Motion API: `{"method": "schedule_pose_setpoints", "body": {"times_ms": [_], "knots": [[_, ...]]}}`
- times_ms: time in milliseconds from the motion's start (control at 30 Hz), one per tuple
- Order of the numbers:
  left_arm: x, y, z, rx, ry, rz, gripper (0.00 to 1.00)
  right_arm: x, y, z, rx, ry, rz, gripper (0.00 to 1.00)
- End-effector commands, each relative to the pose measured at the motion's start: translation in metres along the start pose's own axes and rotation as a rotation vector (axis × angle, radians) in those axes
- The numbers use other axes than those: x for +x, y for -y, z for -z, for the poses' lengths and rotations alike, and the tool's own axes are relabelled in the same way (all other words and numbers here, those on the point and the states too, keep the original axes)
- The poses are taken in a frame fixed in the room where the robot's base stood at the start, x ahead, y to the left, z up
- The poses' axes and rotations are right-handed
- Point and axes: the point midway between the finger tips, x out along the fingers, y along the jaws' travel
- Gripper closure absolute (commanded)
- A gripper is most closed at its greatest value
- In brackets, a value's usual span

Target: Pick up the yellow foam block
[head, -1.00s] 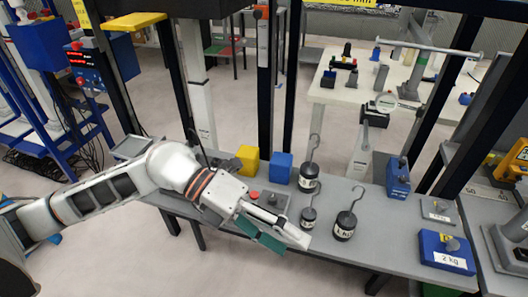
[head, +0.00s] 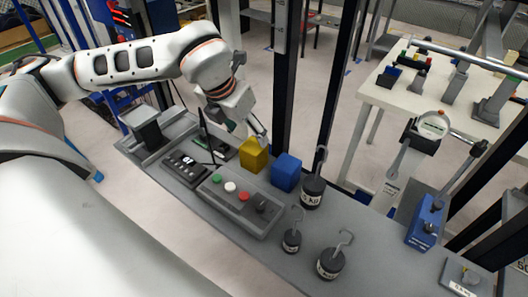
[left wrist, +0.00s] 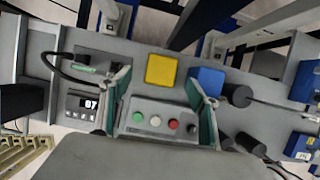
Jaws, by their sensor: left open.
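The yellow foam block (head: 254,156) stands on the grey bench, left of a blue block (head: 286,172). My left gripper (head: 245,134) is just above and beside the yellow block in the head view, with its fingers partly hidden by its own body. In the left wrist view the yellow block (left wrist: 161,70) lies between the directions of the two spread green-padded fingers, a little beyond their tips. The left gripper (left wrist: 158,82) is open and empty. I cannot tell whether a finger touches the block. My right gripper is not in view.
A control box with coloured buttons (head: 240,200) lies in front of the blocks. Black hook weights (head: 313,190) stand to the right. A dark device with a display (head: 187,167) and a thin black rod are at left. A dark upright post (head: 287,80) rises behind the blocks.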

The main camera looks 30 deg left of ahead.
Motion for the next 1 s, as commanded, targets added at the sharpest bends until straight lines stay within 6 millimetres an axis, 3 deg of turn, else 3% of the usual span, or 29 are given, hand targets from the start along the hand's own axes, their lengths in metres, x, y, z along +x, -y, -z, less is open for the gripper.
{"method": "schedule_pose_setpoints", "body": {"times_ms": [300, 600, 900, 1000], "knots": [[0.032, 0.002, 0.002, 0.000, -0.004, 0.000, 0.39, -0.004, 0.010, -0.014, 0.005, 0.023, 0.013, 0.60], [0.072, 0.005, 0.004, 0.001, -0.004, 0.002, 0.39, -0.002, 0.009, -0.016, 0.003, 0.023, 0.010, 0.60], [0.076, 0.005, 0.004, 0.001, -0.001, 0.001, 0.39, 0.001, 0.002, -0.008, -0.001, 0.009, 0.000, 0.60], [0.076, 0.005, 0.004, 0.001, -0.002, 0.001, 0.62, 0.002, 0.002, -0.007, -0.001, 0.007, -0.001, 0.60]]}}
